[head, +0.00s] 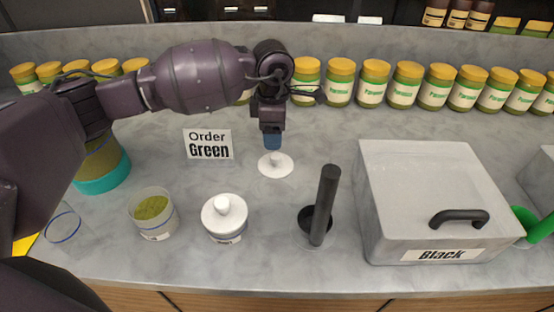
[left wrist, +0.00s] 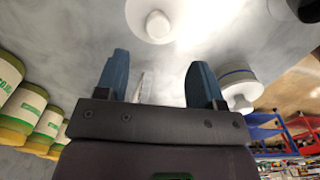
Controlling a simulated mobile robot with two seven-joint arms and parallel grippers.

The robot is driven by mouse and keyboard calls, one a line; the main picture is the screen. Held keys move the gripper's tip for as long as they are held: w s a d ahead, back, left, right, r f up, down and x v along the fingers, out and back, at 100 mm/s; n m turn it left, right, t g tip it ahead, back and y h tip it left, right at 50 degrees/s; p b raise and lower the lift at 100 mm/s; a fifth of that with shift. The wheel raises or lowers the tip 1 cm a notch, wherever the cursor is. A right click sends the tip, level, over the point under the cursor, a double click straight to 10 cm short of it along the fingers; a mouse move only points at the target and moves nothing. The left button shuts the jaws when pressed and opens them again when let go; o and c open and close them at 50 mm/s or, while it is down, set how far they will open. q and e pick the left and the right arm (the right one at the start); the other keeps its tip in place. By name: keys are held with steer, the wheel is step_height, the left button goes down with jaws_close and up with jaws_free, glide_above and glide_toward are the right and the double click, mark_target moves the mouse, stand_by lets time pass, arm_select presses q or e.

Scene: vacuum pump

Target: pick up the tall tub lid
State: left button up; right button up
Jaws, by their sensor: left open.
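A loose white lid (head: 276,167) with a round knob lies flat on the counter. It also shows in the left wrist view (left wrist: 138,14), beyond the fingertips. My left gripper (head: 272,142) points down just above and behind this lid. Its blue fingers are apart and empty in the left wrist view (left wrist: 158,64). An open clear tub (head: 156,228) holds green powder. A second tub (head: 226,239) has a white knobbed lid (head: 236,213) on it. I cannot tell from the pictures which tub the loose lid fits. My right gripper is not in view.
A dark upright rod (head: 326,200) stands on a small round base to the right of the lid. A grey box (head: 410,170) labelled Black is farther right. An "Order Green" sign (head: 208,144) stands left of my gripper. Several yellow-capped jars (head: 372,92) line the back.

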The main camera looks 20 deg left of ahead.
mark_target(274, 155)
arm_select(q)
steer(key=f, duration=0.9)
steer(key=shift+w, duration=0.2)
steer(key=shift+r, duration=0.1)
steer(key=c, duration=1)
